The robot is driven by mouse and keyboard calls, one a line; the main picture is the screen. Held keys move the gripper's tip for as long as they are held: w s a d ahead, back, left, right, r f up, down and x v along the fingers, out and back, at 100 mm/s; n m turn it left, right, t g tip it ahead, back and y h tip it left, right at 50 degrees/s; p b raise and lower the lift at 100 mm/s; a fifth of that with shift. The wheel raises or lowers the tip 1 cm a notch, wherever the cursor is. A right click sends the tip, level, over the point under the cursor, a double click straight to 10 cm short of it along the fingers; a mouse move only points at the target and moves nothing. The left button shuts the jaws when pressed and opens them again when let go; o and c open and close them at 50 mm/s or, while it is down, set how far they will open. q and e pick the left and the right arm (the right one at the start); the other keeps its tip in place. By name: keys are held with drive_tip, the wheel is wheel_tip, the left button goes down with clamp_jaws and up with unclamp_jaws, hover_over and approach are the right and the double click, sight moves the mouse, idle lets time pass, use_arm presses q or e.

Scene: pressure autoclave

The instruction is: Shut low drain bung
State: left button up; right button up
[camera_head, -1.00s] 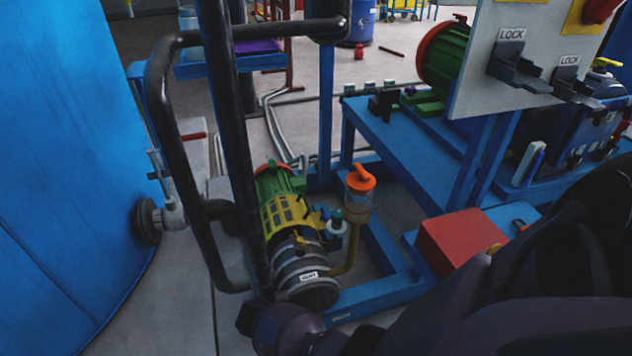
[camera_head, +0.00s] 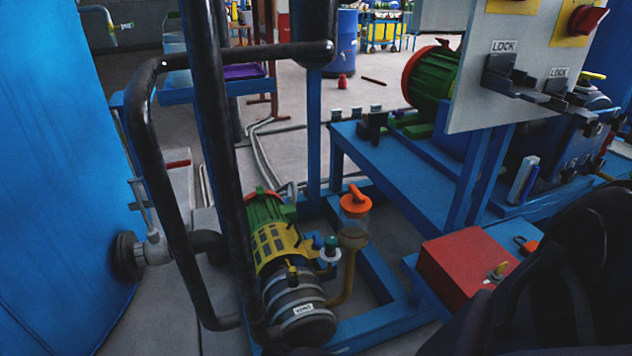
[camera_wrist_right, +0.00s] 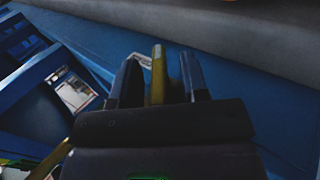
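I cannot make out a drain bung for certain in either view. A pump (camera_head: 268,245) with a green motor, yellow guard and grey ribbed head stands low in the head view. A small yellow-topped fitting (camera_head: 292,274) sits on its head. In the right wrist view my right gripper (camera_wrist_right: 160,78) has its fingers apart. A narrow yellow piece (camera_wrist_right: 158,72) stands between them, with small gaps seen on both sides. What it belongs to is hidden. My right arm fills the lower right of the head view, its gripper out of sight there. My left gripper is not in view.
A big blue tank (camera_head: 60,190) with a side valve (camera_head: 150,240) stands at left. Black pipes (camera_head: 165,170) cross before the pump. An orange-handled cup (camera_head: 354,208) is beside it. A red box (camera_head: 465,265) and a grey panel (camera_head: 545,70) with lock levers are right.

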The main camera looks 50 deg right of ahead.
clamp_jaws()
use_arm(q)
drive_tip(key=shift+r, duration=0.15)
use_arm(e)
drive_tip(key=shift+r, duration=0.1)
drive_tip(key=shift+t+y+p, duration=0.3)
drive_tip(key=shift+p, duration=0.15)
drive_tip(key=shift+r+y+p, duration=0.15)
drive_tip(key=shift+y+p, duration=0.15)
drive_tip(key=shift+w+t+y+p, duration=0.1)
drive_tip(key=shift+t+y+p, duration=0.65)
drive_tip(key=shift+y, duration=0.15)
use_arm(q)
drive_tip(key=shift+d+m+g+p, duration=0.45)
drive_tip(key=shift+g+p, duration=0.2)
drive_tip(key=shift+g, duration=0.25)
use_arm(e)
drive_tip(key=shift+s+f+t+y, duration=0.1)
drive_tip(key=shift+t+y, duration=0.3)
drive_tip(key=shift+y, duration=0.3)
drive_tip(key=shift+s+f+t+y, duration=0.1)
drive_tip(key=shift+t+y, duration=0.25)
drive_tip(key=shift+y, duration=0.35)
